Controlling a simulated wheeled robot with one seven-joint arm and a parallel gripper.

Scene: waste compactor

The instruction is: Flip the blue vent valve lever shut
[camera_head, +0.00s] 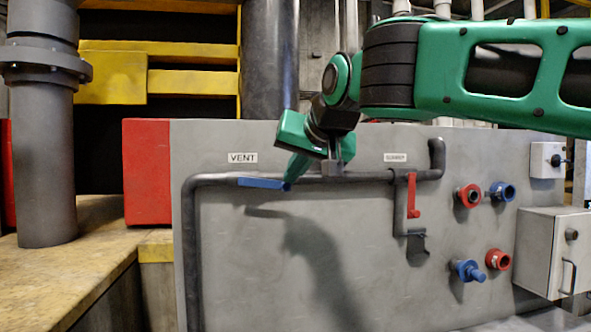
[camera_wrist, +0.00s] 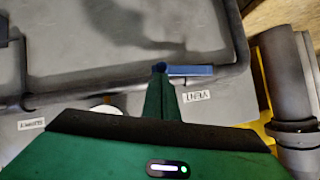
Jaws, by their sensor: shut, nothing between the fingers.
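The blue vent lever (camera_head: 262,183) lies roughly level along the dark horizontal pipe, below the VENT label (camera_head: 242,157). In the wrist view the blue lever (camera_wrist: 190,70) extends to the right from beside my fingertips. My gripper (camera_head: 288,184) is shut, with its green fingers pointing down and its tips at the right end of the lever. In the wrist view my gripper (camera_wrist: 160,70) meets the lever's near end; whether it touches cannot be told. The valve body behind my fingers is hidden.
A red lever (camera_head: 413,195) hangs down under the second label (camera_head: 395,157). Red and blue couplings (camera_head: 468,196) and a grey box (camera_head: 550,250) are on the panel's right. A red block (camera_head: 146,172) stands at its left edge. The panel's lower middle is clear.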

